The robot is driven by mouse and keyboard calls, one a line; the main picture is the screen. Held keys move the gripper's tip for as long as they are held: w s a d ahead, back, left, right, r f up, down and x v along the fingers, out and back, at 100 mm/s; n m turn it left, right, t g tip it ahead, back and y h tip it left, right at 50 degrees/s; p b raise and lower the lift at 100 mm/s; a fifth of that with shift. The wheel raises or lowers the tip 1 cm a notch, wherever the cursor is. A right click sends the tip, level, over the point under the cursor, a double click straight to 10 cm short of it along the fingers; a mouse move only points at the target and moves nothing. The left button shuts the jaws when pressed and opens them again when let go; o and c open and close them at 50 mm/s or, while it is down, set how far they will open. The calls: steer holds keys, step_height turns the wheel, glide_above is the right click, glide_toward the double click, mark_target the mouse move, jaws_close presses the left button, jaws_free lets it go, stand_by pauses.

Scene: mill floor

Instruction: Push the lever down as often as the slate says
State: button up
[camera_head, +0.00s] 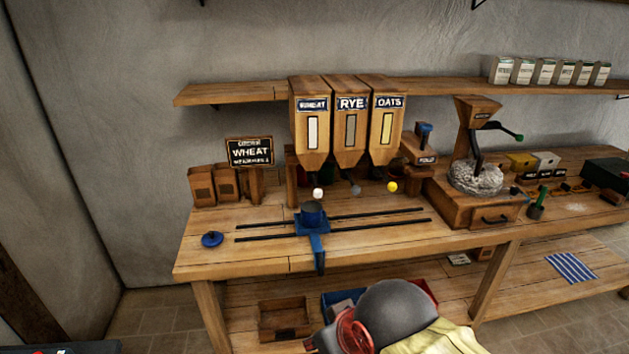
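A dark slate (250,152) in a wooden frame stands at the left of the bench and reads WHEAT. Its smaller lines, including any number, are too small to read surely. Three wooden hoppers stand to its right: the left one (311,132), whose label appears to read WHEAT, the rye hopper (351,135) and the oats hopper (386,135). A white lever knob (318,193) shows under the left hopper, a grey knob (355,190) under the rye and a yellow knob (392,187) under the oats. My gripper is not in view.
A blue carriage with a cup (313,220) sits on two dark rails below the left hopper. A blue round lid (212,239) lies at left. A grinder (475,165) stands at right. The bench front (262,262) is mostly clear.

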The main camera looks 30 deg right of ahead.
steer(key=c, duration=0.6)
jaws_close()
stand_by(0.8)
